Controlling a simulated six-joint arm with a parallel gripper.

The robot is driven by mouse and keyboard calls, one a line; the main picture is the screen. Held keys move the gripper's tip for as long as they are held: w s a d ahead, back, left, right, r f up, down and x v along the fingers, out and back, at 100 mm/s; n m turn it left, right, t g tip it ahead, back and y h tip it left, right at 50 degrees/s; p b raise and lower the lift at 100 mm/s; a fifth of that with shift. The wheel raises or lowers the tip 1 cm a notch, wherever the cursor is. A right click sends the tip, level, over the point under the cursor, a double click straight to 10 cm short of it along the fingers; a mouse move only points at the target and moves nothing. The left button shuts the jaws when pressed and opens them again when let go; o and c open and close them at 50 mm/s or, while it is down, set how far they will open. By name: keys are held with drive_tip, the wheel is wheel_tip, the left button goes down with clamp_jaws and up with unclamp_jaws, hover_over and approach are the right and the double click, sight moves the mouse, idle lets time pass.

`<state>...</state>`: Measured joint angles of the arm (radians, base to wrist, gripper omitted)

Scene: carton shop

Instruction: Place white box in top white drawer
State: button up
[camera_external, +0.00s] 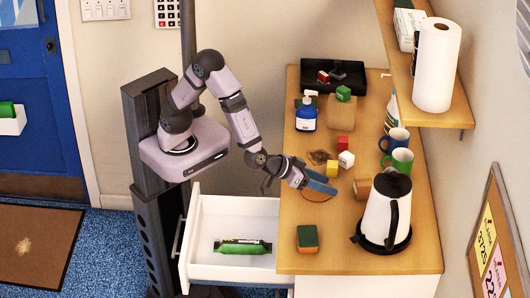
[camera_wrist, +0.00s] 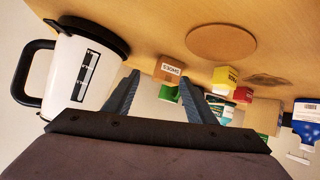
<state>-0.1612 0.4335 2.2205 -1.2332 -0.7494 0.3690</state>
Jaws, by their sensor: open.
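The small white box (camera_external: 346,159) sits on the wooden counter, beside a yellow box (camera_external: 332,169) and near a red box (camera_external: 342,143). In the wrist view I cannot clearly pick out the white box among the clustered items. My gripper (camera_external: 319,186) is open and empty over the counter, just in front of the yellow and white boxes and above a round coaster. Its spread fingers also show in the wrist view (camera_wrist: 160,84). A white drawer (camera_external: 208,272) directly under the counter is pulled open, with a green packet (camera_external: 242,247) inside.
A white kettle (camera_external: 384,212) stands right of my gripper, with a brown box (camera_external: 361,188) beside it. Green (camera_external: 397,160) and blue mugs stand behind. A soap bottle (camera_external: 306,112) and black tray (camera_external: 332,76) are farther back. A green-topped sponge (camera_external: 307,238) lies near the front edge.

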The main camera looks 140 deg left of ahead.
drive_tip(key=w+d+m+h, duration=0.1)
drive_tip(key=d, duration=0.2)
drive_tip(key=w+d+m+t+h, duration=0.1)
drive_tip(key=d+m+h, duration=0.1)
drive_tip(key=d, duration=0.2)
drive_tip(key=d+m+t+h, duration=0.1)
drive_tip(key=d+h, duration=0.1)
drive_tip(key=d, duration=0.1)
drive_tip(key=shift+w+d, duration=0.35)
drive_tip(key=shift+w, duration=0.05)
drive_tip(key=s+d+f+m+h, duration=0.1)
drive_tip(key=s+d+m+h, duration=0.3)
drive_tip(key=d, duration=0.6)
drive_tip(key=s+d+f+m+g+h, duration=0.1)
drive_tip(key=s+d+m+g, duration=0.2)
drive_tip(key=s, duration=1.6)
drive_tip(key=m+g, duration=0.2)
drive_tip(key=g, duration=0.2)
drive_tip(key=shift+s+f+m, duration=0.25)
drive_tip(key=shift+m, duration=0.15)
drive_tip(key=shift+o, duration=0.5)
drive_tip(key=shift+s+a+g, duration=0.15)
drive_tip(key=shift+s+g, duration=0.25)
drive_tip(key=shift+r, duration=0.1)
